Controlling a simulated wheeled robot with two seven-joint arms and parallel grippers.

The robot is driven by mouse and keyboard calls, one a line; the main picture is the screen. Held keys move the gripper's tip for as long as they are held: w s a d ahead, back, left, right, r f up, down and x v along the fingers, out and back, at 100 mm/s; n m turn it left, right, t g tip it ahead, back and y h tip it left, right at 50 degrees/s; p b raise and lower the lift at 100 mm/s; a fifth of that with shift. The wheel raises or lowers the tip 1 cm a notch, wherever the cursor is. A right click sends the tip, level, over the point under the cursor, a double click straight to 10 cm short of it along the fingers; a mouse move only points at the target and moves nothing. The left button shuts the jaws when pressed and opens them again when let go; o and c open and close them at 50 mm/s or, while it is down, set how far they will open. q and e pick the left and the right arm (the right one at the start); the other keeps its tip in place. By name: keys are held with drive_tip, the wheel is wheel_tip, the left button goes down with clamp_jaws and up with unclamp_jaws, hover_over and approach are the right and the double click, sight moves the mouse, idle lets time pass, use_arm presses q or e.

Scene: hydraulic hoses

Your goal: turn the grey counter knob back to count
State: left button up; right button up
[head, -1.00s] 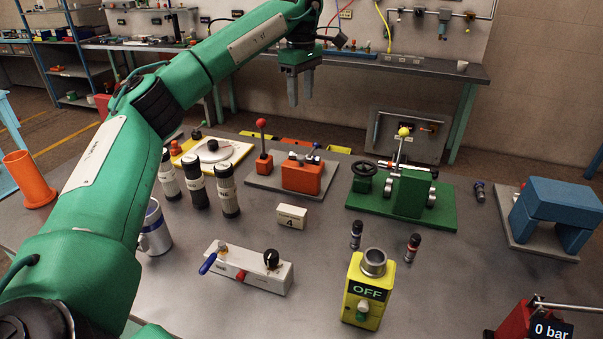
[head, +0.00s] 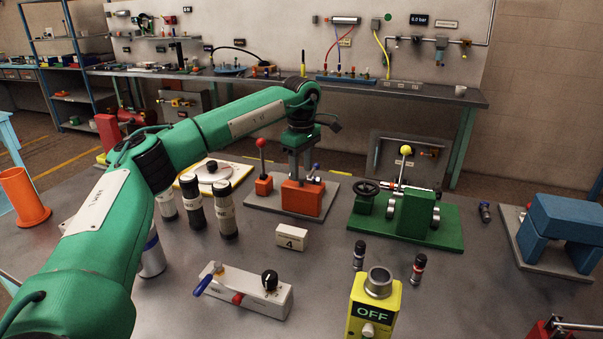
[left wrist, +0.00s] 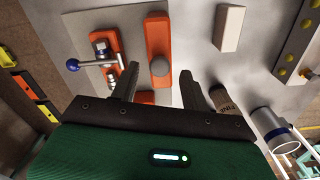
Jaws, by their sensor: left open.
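My left gripper (head: 300,172) is open and points down over the orange block (head: 302,200), in front of its top in the head view. In the left wrist view the two fingers (left wrist: 158,88) stand apart. An orange strip with a dull rounded piece (left wrist: 157,64) on it lies between and ahead of them. A second orange part (left wrist: 103,50) with metal fittings and a blue-balled lever (left wrist: 74,64) is beside the left finger. The fingers hold nothing. I cannot tell surely which part is the grey counter knob. A white block marked 4 (head: 291,237) lies nearer.
A red-balled lever (head: 262,158) stands left of the orange block. The green fixture (head: 412,215) is to the right. Several dark cylinders (head: 225,210) stand close by on the left. A white switch box (head: 245,290) and the yellow OFF box (head: 374,308) are in front.

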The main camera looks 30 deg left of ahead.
use_arm(q)
drive_tip(key=shift+f, duration=1.05)
drive_tip(key=c, duration=1)
drive_tip(key=shift+r, duration=0.1)
